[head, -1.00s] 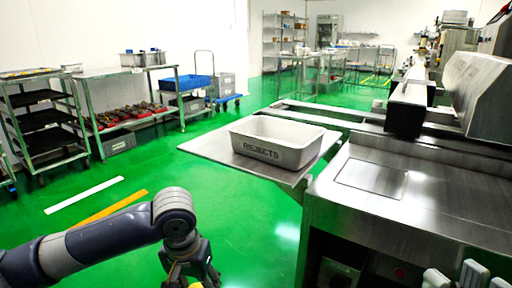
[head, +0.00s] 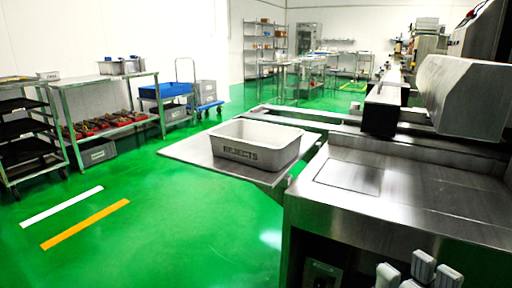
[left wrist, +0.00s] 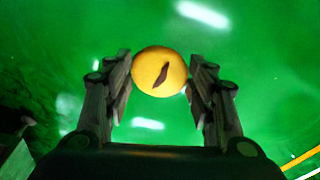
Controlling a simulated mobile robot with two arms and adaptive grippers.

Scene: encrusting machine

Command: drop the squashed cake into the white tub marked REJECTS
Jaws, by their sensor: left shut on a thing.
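The white tub marked REJECTS (head: 254,154) stands upright on a metal side shelf (head: 186,149) in the head view. Its inside is only partly visible. In the left wrist view, my left gripper (left wrist: 160,84) is shut on a round yellow cake (left wrist: 147,74) with a dark brown mark on its top. The cake is held between the two fingertips, with green floor behind it. My left arm does not show in the head view now.
A steel machine (head: 400,190) fills the right side, its flat top beside the shelf. A long metal conveyor frame (head: 330,128) runs behind the tub. Racks and a metal table (head: 104,80) stand at the left wall. Green floor (head: 150,235) is clear in front.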

